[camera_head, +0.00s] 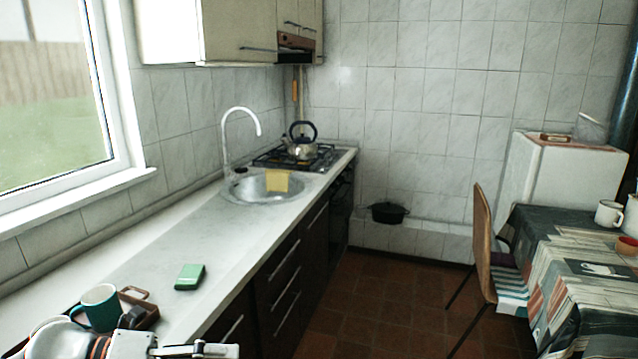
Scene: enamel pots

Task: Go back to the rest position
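My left gripper (205,350) shows at the bottom left edge, partly cut off, beside the front of the counter (130,262). Its fingers are seen edge-on and I cannot tell whether they are open or shut. Nothing is visible in it. My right gripper is not in view. A teal mug with a pale inside (100,312) stands at the near end of the counter by a brown tray (148,313), partly hidden behind my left arm. A small green box (190,277) lies on the counter farther along.
A round sink (240,188) with a yellow cloth (277,181) is set in the counter. A kettle (302,148) stands on the stove. A black pot (388,213) sits on a low ledge. A chair (483,240) and a covered table (560,262) stand right. The tiled floor between is clear.

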